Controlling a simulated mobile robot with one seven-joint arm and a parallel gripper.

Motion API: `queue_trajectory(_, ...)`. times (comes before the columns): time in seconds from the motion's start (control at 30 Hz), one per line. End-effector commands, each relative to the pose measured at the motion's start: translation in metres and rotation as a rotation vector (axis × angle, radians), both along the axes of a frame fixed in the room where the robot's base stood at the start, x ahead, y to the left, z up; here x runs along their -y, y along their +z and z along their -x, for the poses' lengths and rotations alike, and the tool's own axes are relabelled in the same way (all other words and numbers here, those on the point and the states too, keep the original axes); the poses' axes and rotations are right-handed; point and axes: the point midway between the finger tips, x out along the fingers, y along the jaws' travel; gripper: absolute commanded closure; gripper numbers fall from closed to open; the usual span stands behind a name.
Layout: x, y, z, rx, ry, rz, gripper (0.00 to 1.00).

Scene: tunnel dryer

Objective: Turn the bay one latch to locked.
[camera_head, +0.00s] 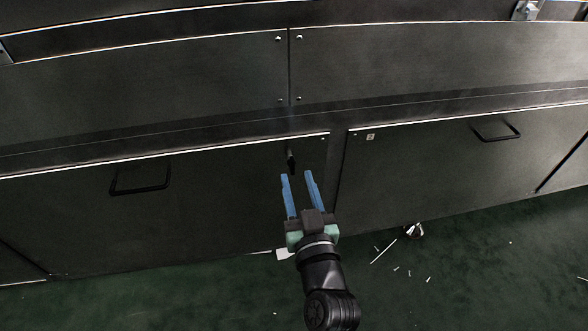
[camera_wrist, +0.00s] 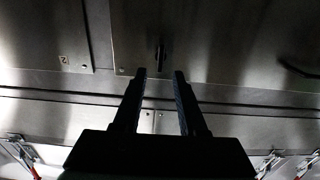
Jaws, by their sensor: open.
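A small dark latch (camera_head: 291,160) sits near the upper right corner of the left lower door (camera_head: 220,190). Its handle looks roughly vertical in the head view. The latch also shows in the wrist view (camera_wrist: 160,54), just beyond the fingertips and roughly in line with the gap between them. My gripper (camera_head: 297,174), with blue fingers, is open and empty. Its tips are just below the latch in the head view, and I cannot tell whether they touch it. The wrist view shows the two dark fingers (camera_wrist: 160,73) apart on either side of the latch's line.
The right lower door (camera_head: 450,170) has a small label (camera_head: 370,137), seemingly a 2, and a bar handle (camera_head: 497,130). The left door has its own bar handle (camera_head: 140,178). White scraps (camera_head: 383,253) lie on the green floor (camera_head: 480,270). The door face around the latch is clear.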

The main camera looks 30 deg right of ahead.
Motion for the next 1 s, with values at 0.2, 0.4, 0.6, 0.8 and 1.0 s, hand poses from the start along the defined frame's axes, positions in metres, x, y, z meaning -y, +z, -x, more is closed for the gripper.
queue_trajectory(0.2,0.009,-0.001,-0.029,0.001,-0.001,-0.001,0.59)
queue_trajectory(0.4,0.012,-0.001,-0.041,0.000,0.000,-0.002,0.59)
queue_trajectory(0.6,0.013,0.000,-0.042,-0.001,0.000,-0.001,0.59)
queue_trajectory(0.8,0.012,0.000,-0.042,-0.001,0.000,-0.001,0.73)
queue_trajectory(1.0,0.012,0.000,-0.042,-0.001,0.000,-0.001,1.00)
